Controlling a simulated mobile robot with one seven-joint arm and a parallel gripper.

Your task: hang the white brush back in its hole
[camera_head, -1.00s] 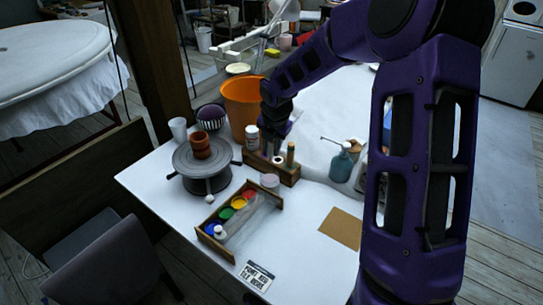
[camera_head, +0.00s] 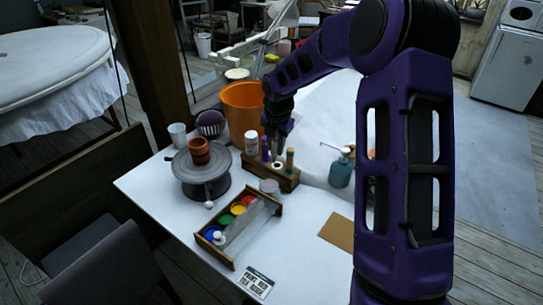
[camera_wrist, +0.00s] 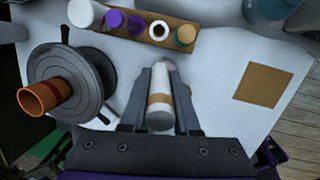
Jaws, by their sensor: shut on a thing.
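My gripper (camera_head: 276,146) is above the wooden rack (camera_head: 284,182) in the head view. In the wrist view my gripper (camera_wrist: 160,85) is shut on the white brush (camera_wrist: 159,118), a white cylinder with a tan band between the two fingers. In that view the rack (camera_wrist: 184,22) lies beyond the brush, apart from it. The rack carries a purple piece (camera_wrist: 115,20), a white ring with a dark centre (camera_wrist: 158,30) and a tan-and-teal piece (camera_wrist: 184,37). Which opening belongs to the brush I cannot tell. In the head view I cannot make out the brush.
A white bottle (camera_head: 251,143) and an orange bucket (camera_head: 241,112) stand near the rack. A paint tray (camera_head: 217,258) lies in front, a spray bottle (camera_head: 340,170) right. Bare table lies around the brown board (camera_head: 338,230).

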